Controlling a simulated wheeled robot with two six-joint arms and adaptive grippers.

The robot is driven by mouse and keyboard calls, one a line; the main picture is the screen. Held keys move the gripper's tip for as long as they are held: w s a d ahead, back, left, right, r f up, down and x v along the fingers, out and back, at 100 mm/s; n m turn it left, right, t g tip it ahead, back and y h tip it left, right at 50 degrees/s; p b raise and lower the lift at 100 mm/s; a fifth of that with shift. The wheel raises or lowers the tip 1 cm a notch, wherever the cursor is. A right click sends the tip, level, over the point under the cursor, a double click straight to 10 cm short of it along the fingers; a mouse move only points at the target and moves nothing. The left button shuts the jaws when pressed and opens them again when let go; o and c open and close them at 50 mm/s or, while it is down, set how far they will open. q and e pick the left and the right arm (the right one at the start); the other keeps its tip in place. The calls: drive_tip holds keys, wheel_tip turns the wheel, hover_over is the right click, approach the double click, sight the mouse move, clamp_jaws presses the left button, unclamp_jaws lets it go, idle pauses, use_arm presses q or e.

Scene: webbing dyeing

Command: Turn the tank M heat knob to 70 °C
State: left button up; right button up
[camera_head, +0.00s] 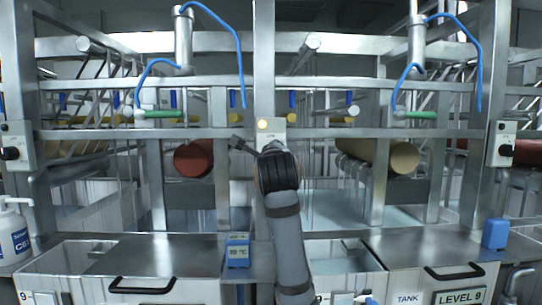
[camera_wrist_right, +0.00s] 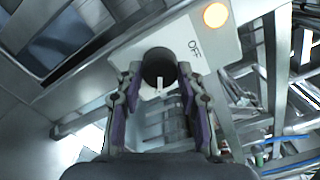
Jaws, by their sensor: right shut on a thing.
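A pale control box (camera_wrist_right: 120,72) with a round black knob (camera_wrist_right: 158,66) fills the middle of the right wrist view. The knob has a white pointer mark, turned towards my wrist. The word OFF is printed beside it, and an orange lamp (camera_wrist_right: 215,15) glows on the box. My right gripper (camera_wrist_right: 158,80) is shut on the knob, a finger on each side. In the head view the same box (camera_head: 275,132) is on the central post, its lamp lit, and my right arm hides the knob. Temperature marks are not readable. My left gripper is out of view.
Similar knob boxes stand at the far left (camera_head: 18,146) and far right (camera_head: 502,145). A metal rail (camera_head: 330,133) runs beside the central box. Below are steel lids (camera_head: 165,258), a blue timer-like block (camera_head: 237,252) and a white bottle (camera_head: 14,235).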

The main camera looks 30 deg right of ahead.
drive_tip(key=o, duration=1.2)
drive_tip(key=shift+c, duration=0.2)
drive_tip(key=v, duration=1.2)
drive_tip(key=shift+w+f, duration=0.1)
